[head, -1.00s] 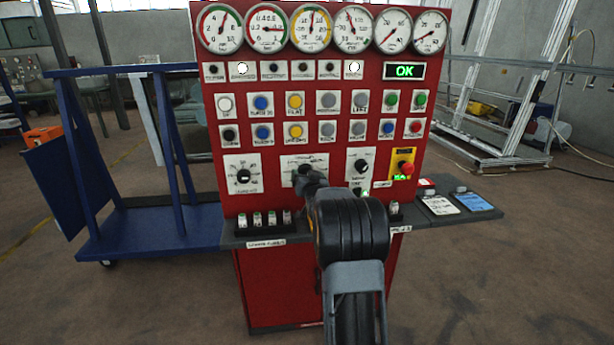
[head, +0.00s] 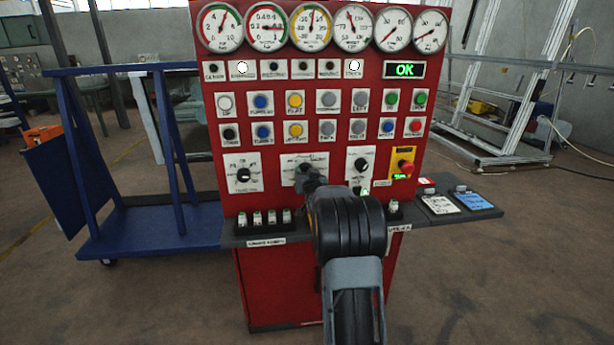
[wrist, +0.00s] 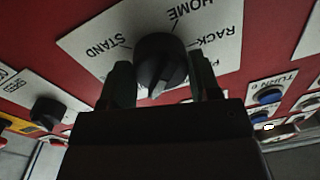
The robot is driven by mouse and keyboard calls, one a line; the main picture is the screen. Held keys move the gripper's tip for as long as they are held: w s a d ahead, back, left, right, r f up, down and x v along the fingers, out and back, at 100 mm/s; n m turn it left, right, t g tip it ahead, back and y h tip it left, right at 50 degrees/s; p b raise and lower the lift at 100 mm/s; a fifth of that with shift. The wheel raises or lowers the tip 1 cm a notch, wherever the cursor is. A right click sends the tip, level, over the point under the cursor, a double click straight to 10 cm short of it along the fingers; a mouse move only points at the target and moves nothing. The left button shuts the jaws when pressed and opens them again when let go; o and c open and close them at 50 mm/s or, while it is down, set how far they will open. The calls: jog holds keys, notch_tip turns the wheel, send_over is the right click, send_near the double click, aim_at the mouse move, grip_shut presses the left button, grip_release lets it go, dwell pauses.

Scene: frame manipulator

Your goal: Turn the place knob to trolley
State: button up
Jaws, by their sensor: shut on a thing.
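The place knob (wrist: 160,58) is a black rotary knob on a white label plate (wrist: 95,45) on the red panel. The plate shows STAND, HOME and RACK, and a further word is partly covered by a finger. No word TROLLEY is readable. My gripper (wrist: 164,82) is shut on the knob, with one dark finger on each side of it. In the head view the plate (head: 288,166) is at the lower middle of the panel. My arm covers most of the knob there. Where the knob's pointer stands is hard to tell.
Other knobs stand close by, one at left (head: 243,175) and one at right (head: 361,166), with a red emergency button (head: 406,168) beyond. Rows of push buttons sit above. A grey shelf (head: 238,238) with small switches juts out below. A blue trolley (head: 140,230) stands at left.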

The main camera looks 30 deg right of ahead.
jog(key=shift+f+n+b, duration=0.1)
jog(key=shift+n+b, duration=0.2)
jog(key=shift+b, duration=0.1)
jog(key=n+b, duration=0.1)
jog(key=b, duration=0.1)
jog(key=shift+f+n+b, duration=0.15)
jog(key=shift+n+b, duration=0.15)
jog(key=shift+n, duration=0.1)
jog(key=shift+n+b, duration=0.8)
jog(key=shift+b, duration=0.1)
jog(key=n+b, duration=0.4)
jog(key=shift+r+n+g, duration=0.3)
jog(key=shift+b, duration=0.3)
jog(key=o, duration=0.9)
